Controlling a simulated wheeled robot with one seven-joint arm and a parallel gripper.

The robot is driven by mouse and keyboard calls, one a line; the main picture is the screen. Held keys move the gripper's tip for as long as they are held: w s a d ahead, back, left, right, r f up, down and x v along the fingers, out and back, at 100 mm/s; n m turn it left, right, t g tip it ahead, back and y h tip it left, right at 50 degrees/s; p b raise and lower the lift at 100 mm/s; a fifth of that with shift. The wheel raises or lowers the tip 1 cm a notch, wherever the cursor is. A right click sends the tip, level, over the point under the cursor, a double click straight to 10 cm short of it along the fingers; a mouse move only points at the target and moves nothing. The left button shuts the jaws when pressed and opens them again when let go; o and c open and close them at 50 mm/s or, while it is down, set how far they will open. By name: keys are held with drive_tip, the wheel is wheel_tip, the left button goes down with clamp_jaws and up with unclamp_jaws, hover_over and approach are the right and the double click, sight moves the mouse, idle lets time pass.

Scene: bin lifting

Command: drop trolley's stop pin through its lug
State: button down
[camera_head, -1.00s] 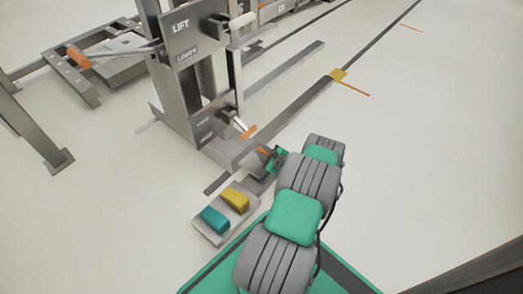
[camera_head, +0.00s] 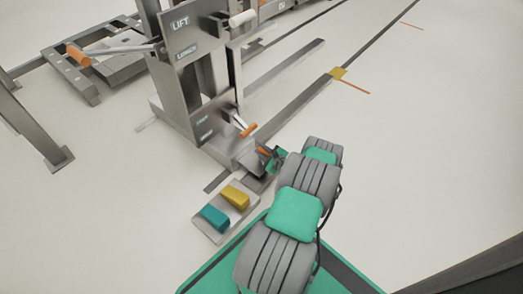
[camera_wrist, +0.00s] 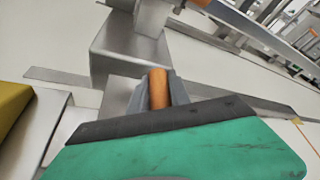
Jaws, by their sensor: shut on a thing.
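The stop pin shows as an orange grip in the wrist view (camera_wrist: 158,88), and a bit of orange also shows in the head view (camera_head: 263,151). My gripper (camera_head: 270,158) is low beside the foot of the trolley (camera_head: 205,90); it also shows in the wrist view (camera_wrist: 158,100). It is shut on the orange grip. The grey metal bracket (camera_wrist: 130,50) of the trolley stands just beyond the grip. The lug and the pin's lower end are hidden behind my gripper, so I cannot tell whether the pin is in the lug.
A floor pedal plate (camera_head: 222,228) with a teal pedal (camera_head: 215,217) and a yellow pedal (camera_head: 235,197) lies left of my arm. An orange-tipped lever (camera_head: 249,130) juts out just above my gripper. Floor rails run back right; the floor on the right is clear.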

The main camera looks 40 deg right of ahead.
drive_tip(key=shift+f, duration=1.25)
drive_tip(key=c, duration=1.1)
unclamp_jaws()
drive_tip(key=shift+r+p, duration=1)
drive_tip(key=shift+r, duration=0.75)
drive_tip(key=shift+s, duration=0.1)
drive_tip(key=shift+s+d+b, duration=0.2)
drive_tip(key=shift+s+b, duration=0.05)
drive_tip(key=shift+s, duration=2.4)
drive_tip(key=shift+s+d+b, duration=0.25)
drive_tip(key=shift+s, duration=2.35)
drive_tip(key=shift+s+d+b, duration=0.2)
drive_tip(key=shift+s+b, duration=0.05)
drive_tip(key=shift+s, duration=2.4)
